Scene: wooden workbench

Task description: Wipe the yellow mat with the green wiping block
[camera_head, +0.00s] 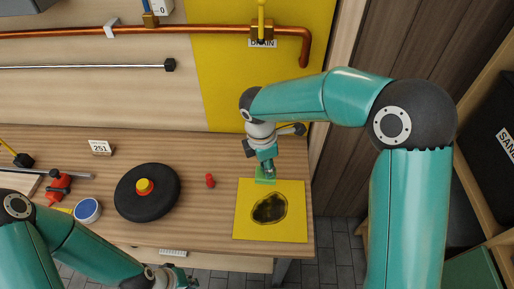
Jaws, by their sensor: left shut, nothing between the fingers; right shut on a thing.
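The yellow mat (290,228) lies on the workbench near its right end, with a dark stain (268,209) in its middle. The green wiping block (262,181) is at the mat's far edge, left of its centre. My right gripper (266,174) points down and is shut on the block. Whether the block presses on the mat or hovers just above it, I cannot tell. My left gripper (190,284) is at the bottom edge of the view, in front of the bench, shut and empty, partly cut off.
A black disc with a red and yellow knob (147,207) and a small red piece (210,181) stand left of the mat. A white-and-blue round tin (88,210), a red clamp-like tool (57,188) and a "251" tag (100,148) are further left. A copper pipe (200,30) runs along the wall.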

